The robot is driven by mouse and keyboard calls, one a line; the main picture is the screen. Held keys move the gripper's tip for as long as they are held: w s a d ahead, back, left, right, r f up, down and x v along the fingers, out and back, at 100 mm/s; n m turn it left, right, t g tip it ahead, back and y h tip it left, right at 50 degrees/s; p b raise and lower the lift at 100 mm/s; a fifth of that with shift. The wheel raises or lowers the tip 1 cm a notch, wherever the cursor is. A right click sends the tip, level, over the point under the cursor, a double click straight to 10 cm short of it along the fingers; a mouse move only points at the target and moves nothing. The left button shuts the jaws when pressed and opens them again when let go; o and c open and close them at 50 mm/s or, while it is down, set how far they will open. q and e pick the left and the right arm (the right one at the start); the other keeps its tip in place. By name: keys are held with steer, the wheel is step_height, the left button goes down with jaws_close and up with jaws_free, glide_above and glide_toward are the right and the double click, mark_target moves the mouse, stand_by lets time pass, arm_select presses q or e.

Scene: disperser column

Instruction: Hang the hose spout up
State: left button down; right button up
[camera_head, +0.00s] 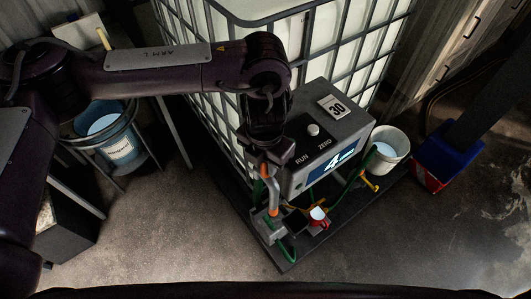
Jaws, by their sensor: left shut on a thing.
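The hose spout (272,194), a grey tube with an orange collar, is upright in front of the dispenser box. My left gripper (265,164) comes down from above and is shut on it at the orange part. The fingertips are small and dark, so the exact grip is hard to see. A green hose (289,249) shows low beside the spout; its join to the spout is unclear. The grey dispenser box (333,133) has RUN and ZERO labels, a "30" plate and a lit blue display. I cannot make out a hanger for the spout. My right gripper is not in view.
A caged white tank (350,40) stands behind the box. A small red-and-white part (318,214) sits right of the spout. A white bucket (389,148) and a blue-and-red container (440,160) stand at right. A blue bucket (113,140) is at left. The front right floor is clear.

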arm_select(q)
steer(key=shift+s+f, duration=0.1)
steer(key=shift+f, duration=0.35)
steer(key=shift+f+b, duration=6.05)
steer(key=shift+f, duration=1.65)
